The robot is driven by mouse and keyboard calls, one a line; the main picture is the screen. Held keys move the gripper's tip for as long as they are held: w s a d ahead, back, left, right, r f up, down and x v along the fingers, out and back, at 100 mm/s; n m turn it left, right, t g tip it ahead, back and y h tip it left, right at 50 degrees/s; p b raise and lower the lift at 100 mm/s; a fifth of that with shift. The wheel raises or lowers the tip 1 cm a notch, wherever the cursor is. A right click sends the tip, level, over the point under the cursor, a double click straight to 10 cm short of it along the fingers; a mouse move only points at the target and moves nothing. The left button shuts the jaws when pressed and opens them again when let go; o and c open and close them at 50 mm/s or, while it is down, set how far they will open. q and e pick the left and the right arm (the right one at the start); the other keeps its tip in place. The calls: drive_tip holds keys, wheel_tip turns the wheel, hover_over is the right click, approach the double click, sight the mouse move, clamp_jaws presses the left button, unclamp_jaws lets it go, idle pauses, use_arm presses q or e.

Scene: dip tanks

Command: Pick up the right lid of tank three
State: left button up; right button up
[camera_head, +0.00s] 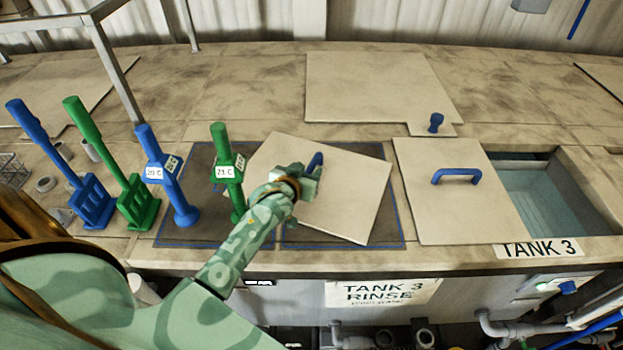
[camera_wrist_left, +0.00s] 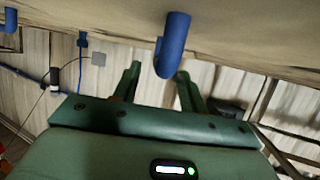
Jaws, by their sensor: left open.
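A square beige lid (camera_head: 352,207) lies turned at an angle on the dark blue-edged mat. Its blue handle (camera_head: 316,162) is partly hidden by my left gripper (camera_head: 303,176). In the left wrist view the blue handle (camera_wrist_left: 172,45) shows by the fingertips of my open left gripper (camera_wrist_left: 158,80); I cannot tell whether they touch it. Another beige lid (camera_head: 450,215) with a blue handle (camera_head: 457,176) lies flat just left of tank three's opening (camera_head: 545,195), which is uncovered on the right and shows water. My right gripper is out of view.
Blue and green upright tools (camera_head: 168,178) with temperature tags stand left of my arm, near more long-handled paddles (camera_head: 110,165). A large lid (camera_head: 375,85) with a blue knob (camera_head: 436,122) lies behind. The TANK 3 label (camera_head: 540,248) is on the front edge.

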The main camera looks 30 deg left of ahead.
use_arm(q)
drive_tip(key=x, duration=0.2)
drive_tip(key=shift+w+f, duration=0.15)
drive_tip(key=shift+w, duration=0.2)
drive_tip(key=shift+s, duration=0.15)
drive_tip(key=shift+c, duration=0.5)
clamp_jaws()
idle(0.3)
